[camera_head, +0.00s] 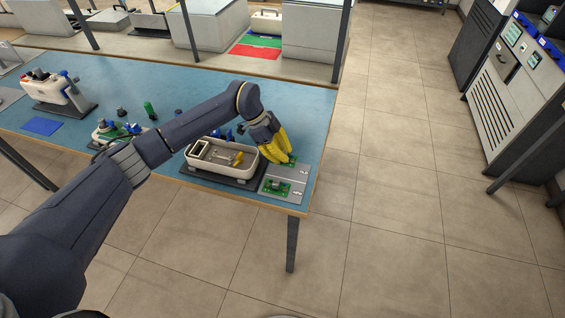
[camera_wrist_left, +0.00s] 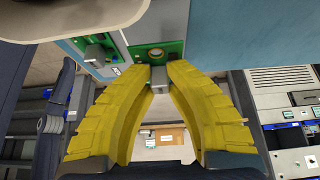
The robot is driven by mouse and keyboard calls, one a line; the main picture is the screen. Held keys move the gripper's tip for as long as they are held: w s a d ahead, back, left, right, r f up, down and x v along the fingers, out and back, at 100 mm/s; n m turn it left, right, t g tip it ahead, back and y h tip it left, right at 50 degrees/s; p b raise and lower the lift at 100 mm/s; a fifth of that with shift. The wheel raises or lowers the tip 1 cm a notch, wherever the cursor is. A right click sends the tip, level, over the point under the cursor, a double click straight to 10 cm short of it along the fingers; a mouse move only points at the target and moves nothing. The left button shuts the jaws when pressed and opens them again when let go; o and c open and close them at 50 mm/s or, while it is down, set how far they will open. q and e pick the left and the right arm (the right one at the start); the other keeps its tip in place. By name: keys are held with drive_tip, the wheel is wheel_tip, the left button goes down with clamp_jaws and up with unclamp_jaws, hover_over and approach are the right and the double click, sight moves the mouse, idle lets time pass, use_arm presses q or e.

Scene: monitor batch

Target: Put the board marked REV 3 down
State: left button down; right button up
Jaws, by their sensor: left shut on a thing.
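My left gripper (camera_head: 284,158) has its yellow fingers pointing down at the right end of the blue table. In the left wrist view the fingertips (camera_wrist_left: 160,75) are shut on a grey block of a small green board (camera_wrist_left: 172,47) with a round part. This board (camera_head: 292,161) shows beside the fingertips in the head view, at the far part of a grey plate (camera_head: 266,196). I cannot tell whether it touches the plate. A second green board (camera_head: 277,187) lies on the plate's near part. I cannot read REV 3 on either board. My right gripper is not in view.
An open cream housing (camera_head: 222,172) on a dark base stands just left of the plate. The table's right edge is close to the plate.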

sight(283, 168)
use_arm(q)
drive_tip(key=shift+f, duration=2.05)
drive_tip(key=shift+f, duration=0.1)
drive_tip(key=c, duration=1.4)
unclamp_jaws()
drive_tip(key=shift+c, duration=0.2)
drive_tip(key=v, duration=1.2)
